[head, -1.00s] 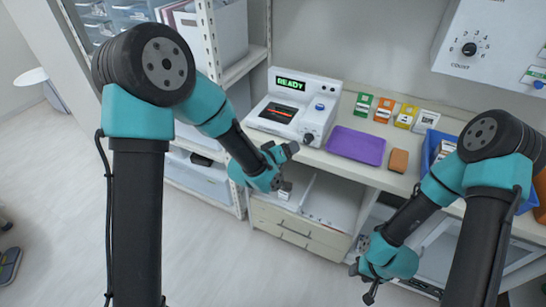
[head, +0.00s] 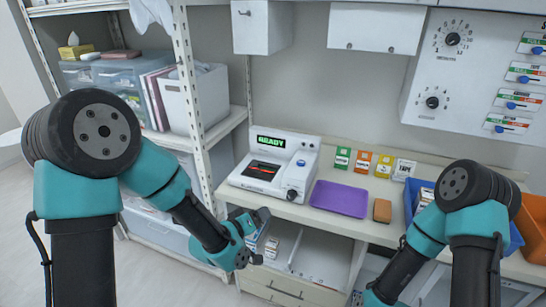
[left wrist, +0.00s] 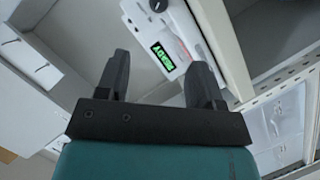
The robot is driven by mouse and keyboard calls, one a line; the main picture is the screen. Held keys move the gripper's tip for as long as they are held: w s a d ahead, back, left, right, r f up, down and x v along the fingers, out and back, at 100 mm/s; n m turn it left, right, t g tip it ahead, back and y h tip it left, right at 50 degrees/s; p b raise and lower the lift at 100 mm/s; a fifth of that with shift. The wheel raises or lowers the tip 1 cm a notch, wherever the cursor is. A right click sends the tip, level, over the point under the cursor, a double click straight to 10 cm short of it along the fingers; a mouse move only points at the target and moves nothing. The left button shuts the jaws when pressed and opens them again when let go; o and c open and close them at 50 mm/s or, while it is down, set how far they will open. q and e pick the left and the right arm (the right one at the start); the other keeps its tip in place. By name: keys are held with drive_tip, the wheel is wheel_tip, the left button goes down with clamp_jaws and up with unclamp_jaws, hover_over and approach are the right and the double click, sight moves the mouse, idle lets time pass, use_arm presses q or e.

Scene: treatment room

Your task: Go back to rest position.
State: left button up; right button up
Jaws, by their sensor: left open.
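My left gripper (head: 258,238) hangs in front of the counter's left part, below the white machine. In the left wrist view its two dark fingers (left wrist: 160,80) stand apart with nothing between them. The machine's green READY display (left wrist: 163,57) shows beyond the fingers. My right arm (head: 450,220) comes in at the lower right of the head view. Its gripper lies at or below the bottom edge, so its fingers are not visible.
The counter holds the white READY machine (head: 270,170), a purple tray (head: 339,199), a brown block (head: 382,210), several coloured cards and a blue bin (head: 515,240). Shelves (head: 230,122) stand at the left. A drawer unit (head: 285,290) sits below the counter.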

use_arm(q)
drive_tip(key=s+a+f+g+y, duration=0.2)
drive_tip(key=s+a+f+g, duration=0.15)
drive_tip(key=f, duration=0.55)
drive_tip(key=s+a+f+g+y, duration=0.15)
drive_tip(key=s+a+f, duration=0.3)
drive_tip(key=f, duration=0.45)
drive_tip(key=s+a+f+g, duration=0.2)
drive_tip(key=s+f+g, duration=0.1)
drive_tip(key=s+f, duration=0.2)
drive_tip(key=s+a+f+m+g, duration=0.1)
drive_tip(key=s+a+f+g, duration=0.1)
drive_tip(key=s+f, duration=0.3)
drive_tip(key=shift+s+a+f+g+y, duration=0.35)
drive_tip(key=shift+s+g, duration=0.45)
drive_tip(key=shift+s, duration=0.25)
